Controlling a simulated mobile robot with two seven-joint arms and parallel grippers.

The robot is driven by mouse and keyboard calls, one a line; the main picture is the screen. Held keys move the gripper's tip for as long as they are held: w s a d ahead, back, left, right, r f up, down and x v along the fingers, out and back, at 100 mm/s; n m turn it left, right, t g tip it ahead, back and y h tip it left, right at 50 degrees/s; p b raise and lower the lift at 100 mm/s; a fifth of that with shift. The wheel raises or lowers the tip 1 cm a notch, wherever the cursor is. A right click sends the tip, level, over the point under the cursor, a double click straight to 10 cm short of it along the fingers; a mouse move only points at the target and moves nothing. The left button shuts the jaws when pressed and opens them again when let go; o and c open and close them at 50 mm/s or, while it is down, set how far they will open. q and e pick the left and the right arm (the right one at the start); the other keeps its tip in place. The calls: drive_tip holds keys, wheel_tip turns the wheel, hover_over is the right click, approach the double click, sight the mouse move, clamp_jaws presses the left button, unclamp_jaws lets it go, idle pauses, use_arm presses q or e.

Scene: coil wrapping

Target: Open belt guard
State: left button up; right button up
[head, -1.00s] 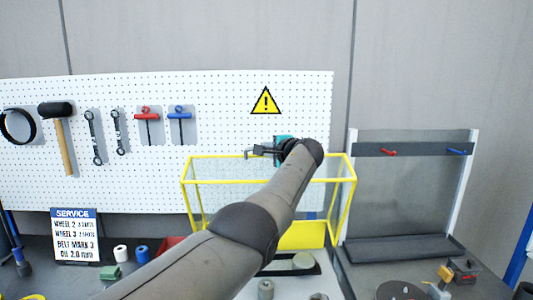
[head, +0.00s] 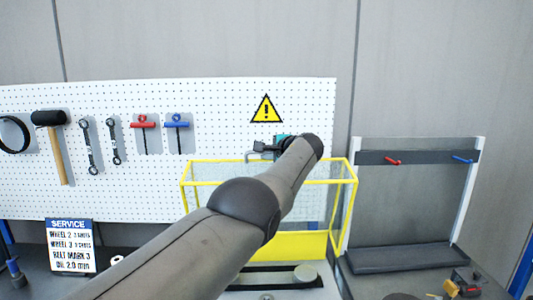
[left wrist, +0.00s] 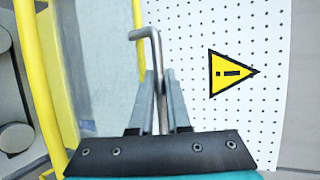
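The handle also shows in the left wrist view (left wrist: 146,34), running down between the fingers. My left gripper (head: 262,146) is at that handle, and its two fingers (left wrist: 161,85) lie close on both sides of the rod, seemingly shut on it. My left forearm hides part of the guard's front. My right gripper is not in view.
A white pegboard (head: 220,110) with hanging tools and a yellow warning sign (head: 266,109) is behind the guard. A service sign (head: 70,246) stands at left. A grey rack (head: 415,205) with red and blue handles stands close to the guard's right.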

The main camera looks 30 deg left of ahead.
use_arm(q)
drive_tip(key=shift+o, duration=0.9)
drive_tip(key=shift+r, duration=0.2)
drive_tip(key=shift+f, duration=0.1)
drive_tip(key=shift+d, duration=0.2)
drive_tip(key=shift+s+d+r, duration=0.15)
drive_tip(key=shift+d+r, duration=0.05)
drive_tip(key=shift+d, duration=0.1)
drive_tip(key=shift+s+d+r, duration=0.15)
drive_tip(key=shift+s+d, duration=0.35)
drive_tip(key=b+v, duration=0.3)
drive_tip(key=v, duration=1)
